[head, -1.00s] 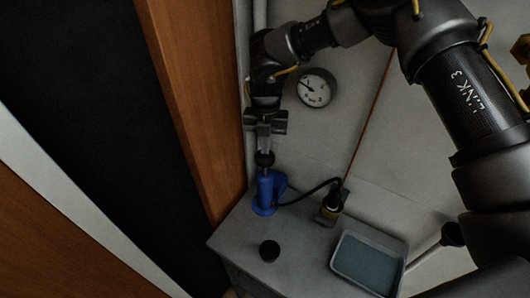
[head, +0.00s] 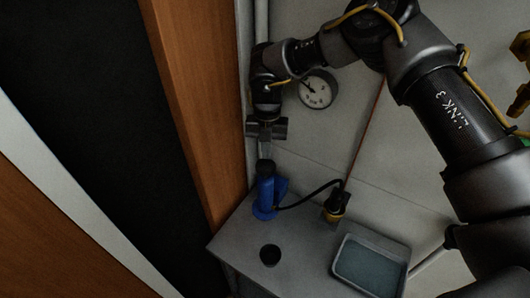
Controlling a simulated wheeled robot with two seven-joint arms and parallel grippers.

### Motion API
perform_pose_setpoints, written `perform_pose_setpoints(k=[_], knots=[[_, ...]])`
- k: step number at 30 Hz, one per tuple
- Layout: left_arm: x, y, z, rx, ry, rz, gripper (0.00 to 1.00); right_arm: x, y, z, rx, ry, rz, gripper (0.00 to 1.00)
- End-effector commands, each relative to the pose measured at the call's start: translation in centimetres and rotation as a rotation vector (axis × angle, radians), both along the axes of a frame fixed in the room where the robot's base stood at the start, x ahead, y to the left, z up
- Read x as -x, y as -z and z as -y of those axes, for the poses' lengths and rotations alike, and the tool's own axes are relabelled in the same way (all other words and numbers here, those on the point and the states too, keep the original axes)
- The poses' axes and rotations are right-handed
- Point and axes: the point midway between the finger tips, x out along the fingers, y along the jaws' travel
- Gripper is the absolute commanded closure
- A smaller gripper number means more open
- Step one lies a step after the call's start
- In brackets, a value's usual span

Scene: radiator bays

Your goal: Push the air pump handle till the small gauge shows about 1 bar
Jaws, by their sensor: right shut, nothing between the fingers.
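The air pump (head: 265,197) is a blue upright cylinder on a grey bench top. Its dark round handle knob (head: 265,168) sits low, right at the top of the blue body. My right gripper (head: 264,155) is shut and empty, pointing down just above the knob; its fingertips seem to meet the knob, but contact is hard to tell. A white round gauge (head: 317,90) hangs on the wall; its needle points to the upper left, and its numbers are too small to read. I cannot tell whether it is the small gauge. My left gripper is not in view.
A black hose runs from the pump to a black and yellow fitting (head: 336,203) with a thin red line rising from it. A grey tray (head: 341,276) and a dark round cup (head: 270,255) are on the bench (head: 232,243). A wooden panel (head: 190,110) stands close at the left.

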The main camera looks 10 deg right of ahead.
Motion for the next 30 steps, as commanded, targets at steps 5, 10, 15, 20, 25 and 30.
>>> perform_pose_setpoints(k=[5,10,15,20,25,30], knots=[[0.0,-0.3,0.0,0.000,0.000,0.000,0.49,-0.9,-0.9,0.6,0.001,0.011,0.028,1.00],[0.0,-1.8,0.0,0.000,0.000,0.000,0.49,-0.9,-3.0,0.6,0.002,0.012,0.028,1.00],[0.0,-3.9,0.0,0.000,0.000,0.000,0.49,-0.8,-5.8,0.6,0.004,0.014,0.026,1.00],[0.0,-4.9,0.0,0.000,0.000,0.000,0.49,-0.7,-7.6,0.6,0.007,0.014,0.024,1.00],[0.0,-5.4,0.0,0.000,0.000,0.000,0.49,-0.6,-8.7,0.5,0.009,0.015,0.022,1.00],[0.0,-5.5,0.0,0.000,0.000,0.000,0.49,-0.6,-8.9,0.5,0.008,0.014,0.023,1.00]])
